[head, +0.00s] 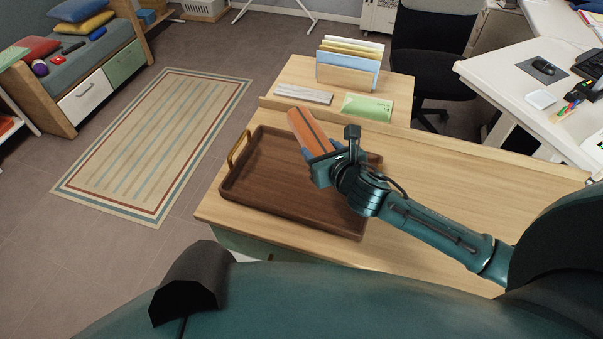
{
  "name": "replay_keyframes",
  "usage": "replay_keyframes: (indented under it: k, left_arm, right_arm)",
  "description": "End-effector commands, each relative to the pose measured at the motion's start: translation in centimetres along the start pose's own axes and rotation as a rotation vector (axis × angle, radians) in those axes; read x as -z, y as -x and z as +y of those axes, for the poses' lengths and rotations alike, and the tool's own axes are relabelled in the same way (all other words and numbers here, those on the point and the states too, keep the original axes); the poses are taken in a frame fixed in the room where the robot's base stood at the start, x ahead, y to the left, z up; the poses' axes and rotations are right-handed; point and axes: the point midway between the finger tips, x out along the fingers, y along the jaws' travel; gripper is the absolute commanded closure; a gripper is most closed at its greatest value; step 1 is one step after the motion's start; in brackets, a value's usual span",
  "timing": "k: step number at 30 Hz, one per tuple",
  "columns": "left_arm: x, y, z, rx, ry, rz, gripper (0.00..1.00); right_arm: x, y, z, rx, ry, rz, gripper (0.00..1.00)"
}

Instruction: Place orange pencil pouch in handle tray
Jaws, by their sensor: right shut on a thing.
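The orange pencil pouch (307,130) is held at its near end by my right gripper (316,158). The gripper is shut on it. The pouch appears above the back part of the brown wooden handle tray (262,190), tilted in the picture; I cannot tell if it touches the tray. The tray lies on the wooden desk and looks empty otherwise. Its brass handle (239,149) shows on the left side; its right end is partly hidden by my right gripper and forearm. My left gripper is not in view.
Behind the tray are a grey flat item (303,94), a green packet (367,107) and a file holder (349,65) with folders. The desk (460,165) is clear to the right under my arm. A black chair (430,50) stands behind the desk.

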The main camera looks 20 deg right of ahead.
Motion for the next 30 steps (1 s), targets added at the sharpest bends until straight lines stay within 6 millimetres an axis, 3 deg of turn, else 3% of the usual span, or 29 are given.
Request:
replay_keyframes:
  k: [5,12,24,30]
  left_arm:
    - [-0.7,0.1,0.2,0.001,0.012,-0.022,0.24]
    - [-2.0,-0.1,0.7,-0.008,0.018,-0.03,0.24]
    - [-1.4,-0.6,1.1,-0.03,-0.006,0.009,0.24]
    - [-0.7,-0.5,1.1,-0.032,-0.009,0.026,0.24]
  right_arm:
    - [1.0,-2.7,-0.3,-0.028,0.004,0.002,0.76]
    - [5.1,-4.7,-0.2,-0.034,0.0,0.006,0.76]
    - [9.8,-6.5,-0.2,-0.033,0.002,0.006,0.76]
    - [10.4,-6.8,-0.2,-0.034,0.006,0.003,0.76]
